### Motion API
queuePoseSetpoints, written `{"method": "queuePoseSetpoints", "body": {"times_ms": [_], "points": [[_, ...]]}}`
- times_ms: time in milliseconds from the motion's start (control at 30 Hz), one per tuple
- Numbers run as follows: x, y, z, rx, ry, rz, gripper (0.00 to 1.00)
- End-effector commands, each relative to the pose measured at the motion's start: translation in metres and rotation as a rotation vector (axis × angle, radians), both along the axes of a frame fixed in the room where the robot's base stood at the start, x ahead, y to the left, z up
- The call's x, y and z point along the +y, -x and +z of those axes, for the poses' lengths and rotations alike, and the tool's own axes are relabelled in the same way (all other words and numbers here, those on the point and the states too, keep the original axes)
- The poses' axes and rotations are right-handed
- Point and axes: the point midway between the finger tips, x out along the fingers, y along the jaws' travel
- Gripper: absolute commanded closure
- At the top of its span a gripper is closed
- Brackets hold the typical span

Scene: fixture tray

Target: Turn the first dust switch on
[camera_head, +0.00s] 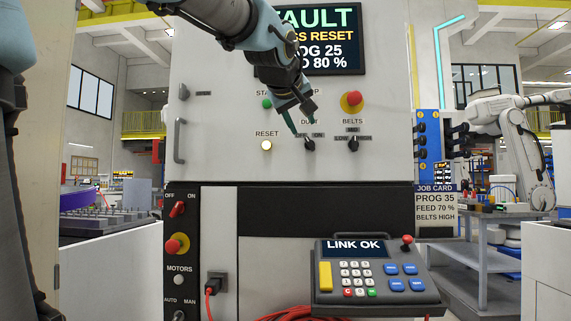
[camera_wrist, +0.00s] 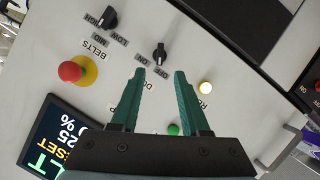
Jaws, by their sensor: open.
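The dust switch is a small black rotary knob (camera_head: 309,145) on the pale cabinet front, under a DUST label with OFF at its left and ON at its right. It also shows in the wrist view (camera_wrist: 159,53), where the picture is roughly upside down. I cannot tell for sure which label its pointer faces. My gripper (camera_head: 300,121) is in front of the panel, just above the knob in the head view. In the wrist view its two teal fingers (camera_wrist: 160,72) are apart and empty, with the knob just beyond the gap between their tips. I see no contact.
The belts knob (camera_head: 354,146) is close at the right, below a red mushroom button (camera_head: 351,99). A lit reset button (camera_head: 266,145) and a green start button (camera_head: 267,103) are at the left. A keypad pendant (camera_head: 378,276) stands below. A screen (camera_head: 340,40) reads FAULT.

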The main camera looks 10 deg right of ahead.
Motion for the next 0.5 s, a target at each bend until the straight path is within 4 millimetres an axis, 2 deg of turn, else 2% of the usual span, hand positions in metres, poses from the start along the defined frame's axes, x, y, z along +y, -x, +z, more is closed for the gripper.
{"method": "queuePoseSetpoints", "body": {"times_ms": [267,500], "points": [[-0.004,-0.002,0.007,-0.007,0.009,-0.004,0.54],[-0.009,-0.011,0.004,-0.004,0.007,-0.008,0.54]]}}
